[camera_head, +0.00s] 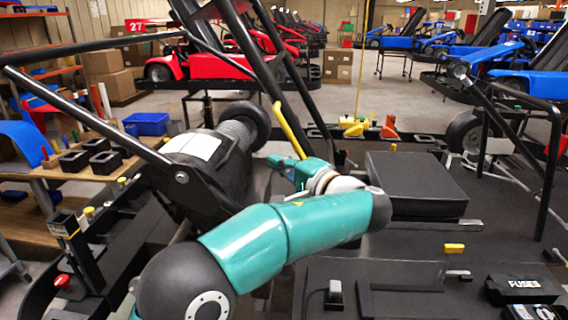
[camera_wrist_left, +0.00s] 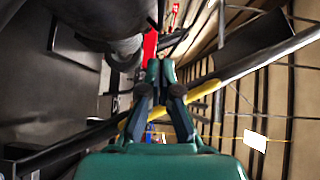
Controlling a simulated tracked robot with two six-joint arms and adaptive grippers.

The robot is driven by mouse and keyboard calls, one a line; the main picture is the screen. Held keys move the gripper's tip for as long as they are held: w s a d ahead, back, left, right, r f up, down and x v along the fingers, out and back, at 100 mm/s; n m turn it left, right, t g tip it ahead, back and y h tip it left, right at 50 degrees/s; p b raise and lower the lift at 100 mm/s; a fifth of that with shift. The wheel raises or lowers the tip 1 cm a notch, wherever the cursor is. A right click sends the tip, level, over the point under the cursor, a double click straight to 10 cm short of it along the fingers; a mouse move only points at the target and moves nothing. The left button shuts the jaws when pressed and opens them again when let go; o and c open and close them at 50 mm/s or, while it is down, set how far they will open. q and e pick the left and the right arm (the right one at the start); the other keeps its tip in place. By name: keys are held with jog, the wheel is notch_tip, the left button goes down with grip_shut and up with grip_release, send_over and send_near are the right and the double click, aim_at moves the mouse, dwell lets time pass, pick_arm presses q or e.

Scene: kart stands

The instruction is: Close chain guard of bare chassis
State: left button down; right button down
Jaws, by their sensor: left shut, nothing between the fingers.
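The bare chassis (camera_head: 440,255) fills the foreground of the head view as a black kart frame with dark floor panels. I cannot tell for certain which part is the chain guard. A black cover with a white label (camera_head: 195,147) stands tilted at the left of the frame. A yellow bar (camera_head: 290,130) rises just behind my left gripper (camera_head: 288,166). In the left wrist view, my left gripper (camera_wrist_left: 161,72) has its fingertips together with nothing between them. The yellow bar (camera_wrist_left: 203,91) runs slantwise behind the fingers there; contact is unclear. My right gripper is out of view.
A black box (camera_head: 415,182) sits on the chassis right of my wrist. Black tubes cross the upper left and right. A yellow-topped lever (camera_head: 454,248) and a FUSES box (camera_head: 523,284) stand at the front right. A wooden bench (camera_head: 90,165) with small bins is at the left.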

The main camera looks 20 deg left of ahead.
aim_at(206, 147)
pick_arm(q)
jog(key=w+a+p, duration=0.2)
jog(key=a, duration=0.7)
jog(key=shift+f, duration=0.3)
jog(key=shift+a, duration=0.15)
jog(key=a, duration=0.2)
jog(key=s+a+n+h+b, duration=0.1)
jog(key=a, duration=0.1)
jog(key=a+r+n+h+b, duration=0.1)
jog(key=a, duration=0.1)
jog(key=shift+s+a+g, duration=0.1)
jog(key=shift+s+g, duration=0.2)
jog(key=shift+g, duration=0.1)
jog(key=shift+a, duration=0.15)
